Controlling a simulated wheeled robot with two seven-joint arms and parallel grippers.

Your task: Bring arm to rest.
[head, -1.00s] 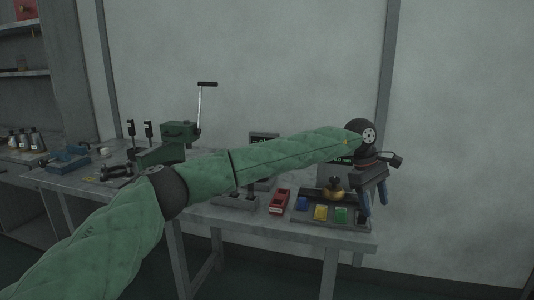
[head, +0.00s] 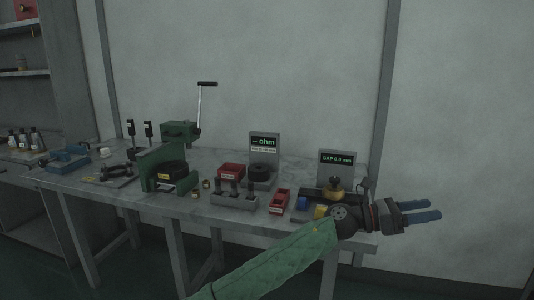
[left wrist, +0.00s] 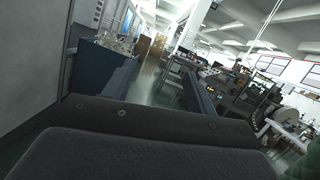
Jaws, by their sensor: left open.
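My left arm in its green sleeve comes up from the bottom of the head view. My left gripper (head: 422,211) points right, just past the right end of the workbench (head: 225,219). Its two blue fingers are apart with nothing between them. The wrist covers part of the tray with the blue block (head: 302,203) and the yellow block (head: 320,211). In the left wrist view the dark gripper body fills the bottom, and the room beyond shows no object close by. My right gripper is not in view.
The bench holds a green press (head: 168,165), an "ohm" display (head: 264,147), a "GAP 0.6 mm" display (head: 336,168), a red bin (head: 279,202) and a grey holder (head: 234,201). Free room lies right of the bench, before the bare wall (head: 460,120).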

